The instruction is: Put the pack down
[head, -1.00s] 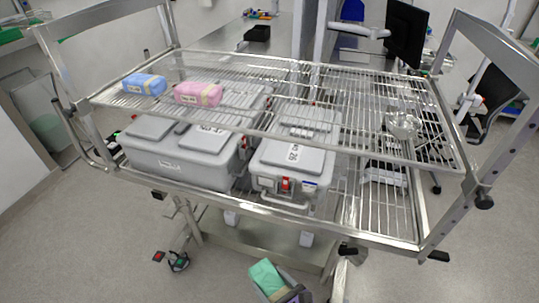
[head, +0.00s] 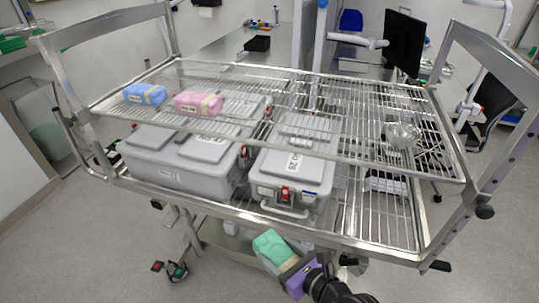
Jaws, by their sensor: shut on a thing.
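The green pack (head: 271,246) shows at the bottom middle of the head view, below the front edge of the wire rack cart. My gripper (head: 284,262) is shut on the green pack, with its purple and black body to the lower right. The gripper's fingers lie along the pack and partly cover it. A blue pack (head: 145,94) and a pink pack (head: 197,104) rest side by side on the left of the upper wire shelf (head: 330,118).
Grey lidded boxes (head: 182,160) and another grey box (head: 292,170) stand on the lower shelf. A metal bowl (head: 402,135) sits at the right of the upper shelf. The upper shelf's middle is clear. Metal end frames (head: 487,100) rise at both sides.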

